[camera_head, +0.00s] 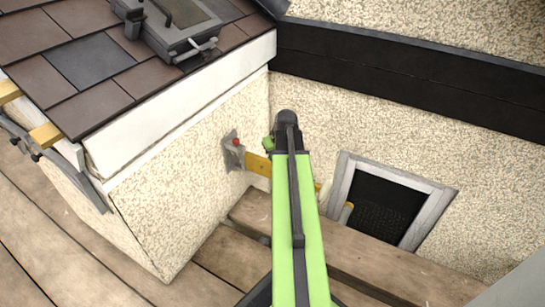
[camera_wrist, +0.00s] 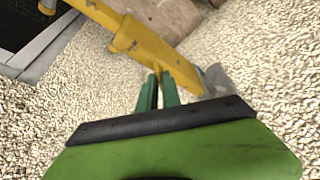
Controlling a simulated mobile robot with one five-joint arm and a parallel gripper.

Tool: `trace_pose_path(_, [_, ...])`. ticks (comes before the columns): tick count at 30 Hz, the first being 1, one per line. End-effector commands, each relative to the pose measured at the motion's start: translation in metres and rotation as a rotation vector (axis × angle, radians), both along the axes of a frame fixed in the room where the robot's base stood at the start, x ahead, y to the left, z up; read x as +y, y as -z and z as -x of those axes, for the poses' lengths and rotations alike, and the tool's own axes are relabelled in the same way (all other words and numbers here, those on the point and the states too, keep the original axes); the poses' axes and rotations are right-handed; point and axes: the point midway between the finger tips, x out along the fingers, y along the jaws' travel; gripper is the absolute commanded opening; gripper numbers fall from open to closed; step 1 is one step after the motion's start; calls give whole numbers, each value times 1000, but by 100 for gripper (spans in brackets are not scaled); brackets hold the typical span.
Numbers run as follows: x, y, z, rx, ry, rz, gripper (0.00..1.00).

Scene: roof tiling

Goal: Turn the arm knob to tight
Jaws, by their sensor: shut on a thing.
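A yellow arm (camera_head: 258,165) reaches from a grey metal bracket (camera_head: 231,158) on the pebbled wall. A small red part (camera_head: 236,142) shows on that bracket. In the wrist view the yellow arm (camera_wrist: 135,40) runs diagonally down to the bracket (camera_wrist: 217,80). My gripper (camera_wrist: 163,85) has its two green fingers closed on a small yellow piece, apparently the arm knob (camera_wrist: 160,69), at the side of the yellow arm. How far the knob is turned cannot be told. In the head view my arm hides the fingers and the knob.
The roof edge with brown tiles (camera_head: 95,60) and a roof window (camera_head: 180,25) lies at the upper left. A grey-framed opening (camera_head: 345,180) is in the wall at the right. Wooden planks (camera_head: 240,255) lie below. The walls meet in a corner close to the yellow arm.

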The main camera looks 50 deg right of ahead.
Motion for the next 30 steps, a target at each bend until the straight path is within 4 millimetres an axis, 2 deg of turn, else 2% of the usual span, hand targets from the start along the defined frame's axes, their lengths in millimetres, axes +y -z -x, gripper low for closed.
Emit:
trace_pose_path(18, [2, 0, -1, 5, 577, 5, 0])
trace_pose_path(30, [2, 0, -2, 7, 857, 4, 0])
